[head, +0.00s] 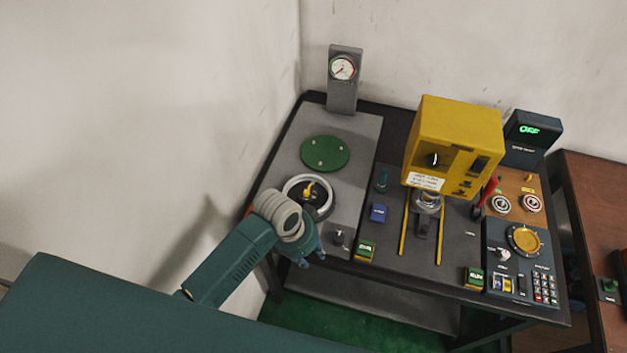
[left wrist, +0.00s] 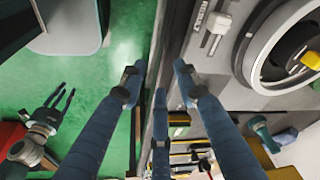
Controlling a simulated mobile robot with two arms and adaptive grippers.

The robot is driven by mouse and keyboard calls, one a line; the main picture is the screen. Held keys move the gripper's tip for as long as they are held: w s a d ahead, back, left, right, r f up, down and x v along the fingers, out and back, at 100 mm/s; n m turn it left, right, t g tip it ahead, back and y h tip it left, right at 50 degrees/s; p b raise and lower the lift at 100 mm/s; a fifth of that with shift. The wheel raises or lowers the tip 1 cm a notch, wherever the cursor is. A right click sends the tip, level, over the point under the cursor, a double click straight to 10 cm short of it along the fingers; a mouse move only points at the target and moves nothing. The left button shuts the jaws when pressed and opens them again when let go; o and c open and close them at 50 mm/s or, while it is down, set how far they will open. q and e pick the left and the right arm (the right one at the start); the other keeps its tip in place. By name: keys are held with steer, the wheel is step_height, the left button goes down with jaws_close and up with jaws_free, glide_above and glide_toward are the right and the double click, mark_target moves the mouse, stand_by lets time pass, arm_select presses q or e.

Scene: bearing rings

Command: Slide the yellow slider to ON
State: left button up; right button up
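A small yellow piece (head: 528,177) sits on the brown panel at the right of the bench in the head view; it is too small to tell if it is the yellow slider. A dark display (head: 530,132) behind it reads OFF in green. My left gripper (head: 310,255) is beside the round dial at the bench's left front, far from that panel. Its blue fingers (left wrist: 158,82) are spread and empty in the left wrist view. What seems to be my right gripper (left wrist: 62,98) shows there at lower left, fingers apart, over the green floor.
A round dial (head: 321,206) with a yellow handle is close to my left gripper. A yellow machine (head: 455,140) stands mid-bench. A keypad (head: 544,287) and a yellow-topped knob (head: 525,239) are at the right front. A brown table (head: 590,215) stands further right.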

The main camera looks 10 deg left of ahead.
arm_select(q)
steer(key=w+r+m, duration=0.1)
steer(key=w+r, duration=0.1)
steer(key=w+r+m+p, duration=0.1)
steer(key=r, duration=0.1)
steer(key=shift+w+d, duration=0.4)
steer(key=w+a+r+m, duration=0.1)
steer(key=w+r+m, duration=0.2)
steer(key=w, duration=0.3)
steer(key=m+g+y, duration=0.2)
steer(key=m, duration=0.1)
glide_toward(306, 191)
steer(key=shift+s+d+f, duration=0.15)
steer(key=shift+s+f, duration=0.1)
steer(key=shift+f, duration=0.3)
step_height(306, 191, down, 8)
steer(key=b, duration=0.7)
steer(key=shift+w+r+b, duration=0.1)
steer(key=shift+r+b, duration=0.05)
steer(key=shift+b, duration=0.25)
steer(key=shift+r, duration=0.1)
